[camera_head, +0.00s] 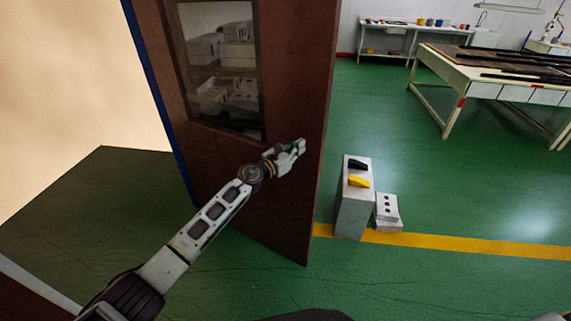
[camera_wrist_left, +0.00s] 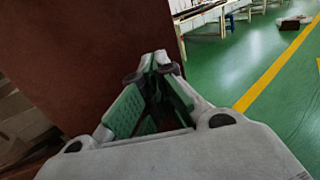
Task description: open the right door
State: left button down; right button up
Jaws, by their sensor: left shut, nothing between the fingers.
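A brown door (camera_head: 235,180) with a glass window (camera_head: 218,60) stands at an angle in the head view, its right edge (camera_head: 322,150) free and green floor showing beyond it. The same door fills the upper left of the left wrist view (camera_wrist_left: 90,50). My left gripper (camera_head: 300,147) is shut and empty, in front of the door near its right edge. In the left wrist view its fingertips (camera_wrist_left: 153,62) meet close to the door's edge; whether they touch it I cannot tell. No handle shows. My right gripper is out of view.
A grey box (camera_head: 354,210) with a black and a yellow item on top stands right of the door, beside a small white block (camera_head: 388,212). A yellow line (camera_head: 470,244) crosses the floor. A worktable (camera_head: 480,85) and a bench (camera_head: 385,28) stand farther back. Open floor lies between.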

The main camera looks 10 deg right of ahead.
pick_arm(q)
jog(key=s+d+p+v, duration=0.1)
jog(key=p+v, duration=0.2)
jog(key=v, duration=0.6)
jog(key=shift+s, duration=0.3)
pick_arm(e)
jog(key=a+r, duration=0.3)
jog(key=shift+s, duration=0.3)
pick_arm(q)
jog(key=shift+d, duration=0.1)
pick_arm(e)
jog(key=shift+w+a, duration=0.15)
pick_arm(q)
jog(key=shift+n, duration=0.4)
